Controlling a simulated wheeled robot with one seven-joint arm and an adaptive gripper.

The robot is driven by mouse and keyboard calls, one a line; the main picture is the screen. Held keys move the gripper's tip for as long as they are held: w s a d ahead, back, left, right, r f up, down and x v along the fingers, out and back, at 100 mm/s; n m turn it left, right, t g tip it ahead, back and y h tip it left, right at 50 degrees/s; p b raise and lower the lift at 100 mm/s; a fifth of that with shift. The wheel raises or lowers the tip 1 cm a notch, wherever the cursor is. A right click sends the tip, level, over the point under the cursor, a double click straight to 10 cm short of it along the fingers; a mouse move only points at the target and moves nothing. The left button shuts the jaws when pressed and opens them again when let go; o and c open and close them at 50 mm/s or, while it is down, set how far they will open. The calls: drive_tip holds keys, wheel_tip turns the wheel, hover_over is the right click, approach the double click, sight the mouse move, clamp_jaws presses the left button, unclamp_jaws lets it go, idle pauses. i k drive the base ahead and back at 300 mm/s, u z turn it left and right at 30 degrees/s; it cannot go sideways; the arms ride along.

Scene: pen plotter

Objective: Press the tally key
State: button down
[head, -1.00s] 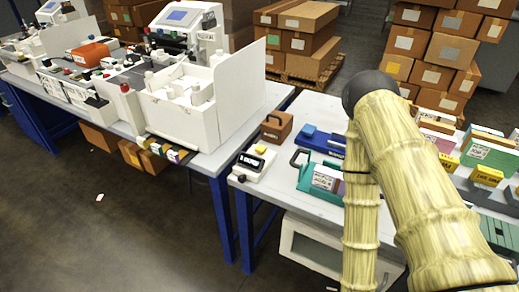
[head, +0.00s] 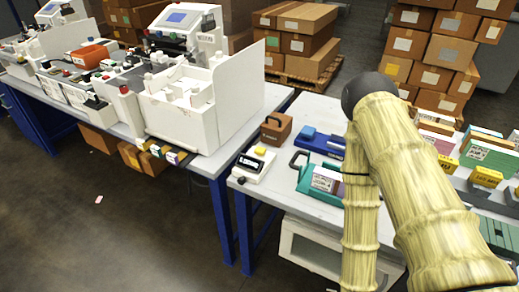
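A small white device (head: 251,169) with a yellow key (head: 261,151) on top and a dark-lettered label stands at the left end of the right table. This may be the tally counter and its key, but its label is too small to read surely. Nothing touches the yellow key, and I cannot tell whether it is pressed in. My pale, ribbed arm crosses the right side of the head view. My gripper is not in view.
A brown block with a handle (head: 277,129), a blue device (head: 322,142) and a green-teal holder (head: 318,178) stand near the white device. A large white open-topped machine (head: 186,124) fills the near end of the left table. Cardboard boxes (head: 303,37) stand behind.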

sight(261, 151)
drive_tip(key=u, duration=2.15)
drive_tip(key=i, duration=2.2)
drive_tip(key=z, duration=3.2)
